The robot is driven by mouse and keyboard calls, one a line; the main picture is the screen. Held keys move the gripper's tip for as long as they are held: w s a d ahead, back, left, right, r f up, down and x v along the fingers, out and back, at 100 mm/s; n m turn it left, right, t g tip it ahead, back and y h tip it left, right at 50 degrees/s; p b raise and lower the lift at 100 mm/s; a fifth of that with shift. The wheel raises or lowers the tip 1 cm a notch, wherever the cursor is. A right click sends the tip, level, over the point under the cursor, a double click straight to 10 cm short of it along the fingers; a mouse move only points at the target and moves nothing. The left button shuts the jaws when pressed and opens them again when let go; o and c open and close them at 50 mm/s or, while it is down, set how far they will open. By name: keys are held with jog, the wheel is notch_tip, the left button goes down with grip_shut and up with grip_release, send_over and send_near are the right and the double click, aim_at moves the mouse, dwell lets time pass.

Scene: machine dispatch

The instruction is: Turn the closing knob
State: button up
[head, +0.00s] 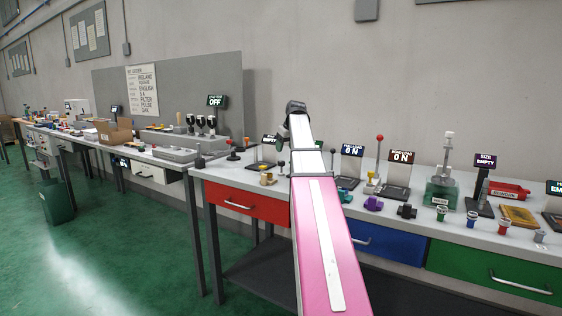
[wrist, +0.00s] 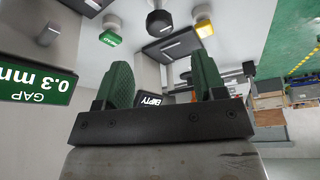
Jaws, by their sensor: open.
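My gripper (wrist: 163,82) shows in the wrist view with its two green finger pads apart and nothing between them. In the head view my arm reaches over the bench and its end is dark; the fingers cannot be made out there. No knob carries a readable closing label, so I cannot tell which is the closing knob. All are apart from the fingers. A green display (wrist: 38,84) reads GAP 0.3 mm, upside down.
An EMPTY display (wrist: 170,101) shows behind the finger gap. Open green floor (head: 110,255) lies at left.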

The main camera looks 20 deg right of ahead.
jog(key=x, duration=0.7)
jog(key=shift+w+f, duration=0.2)
jog(key=shift+f, duration=0.15)
jog(key=shift+a, duration=0.1)
jog(key=c, duration=0.9)
